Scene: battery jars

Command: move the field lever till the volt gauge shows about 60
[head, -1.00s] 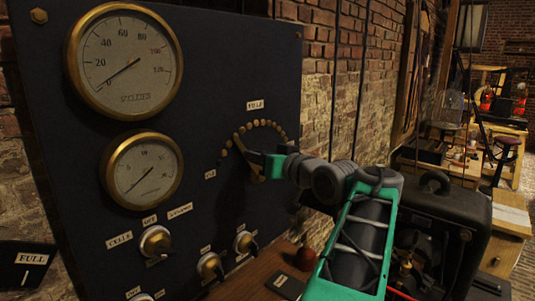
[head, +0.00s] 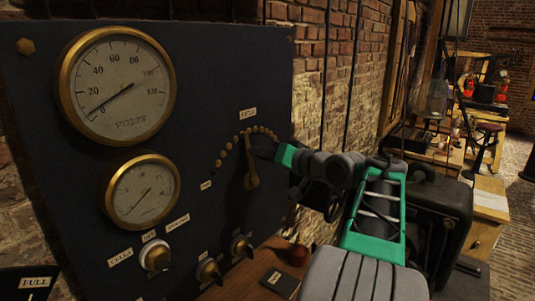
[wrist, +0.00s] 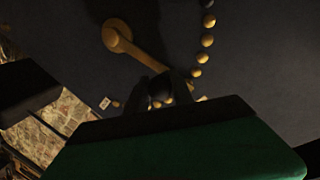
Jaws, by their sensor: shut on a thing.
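The volt gauge (head: 117,86) is the large brass-rimmed dial at the upper left of the dark panel. Its needle points to the lower left, near 0. The field lever (head: 251,172) is a brass arm on a pivot below an arc of brass studs, and it stands nearly upright. My gripper (head: 262,147) is shut on the lever's dark knob from the right. In the wrist view the lever (wrist: 139,55) runs from its round pivot to the black knob (wrist: 160,87) at my fingers, which hide part of it.
A smaller gauge (head: 143,191) sits below the volt gauge, its needle low. Several rotary switches (head: 156,256) line the panel's lower part. A black machine (head: 437,213) stands right of the panel, behind my arm.

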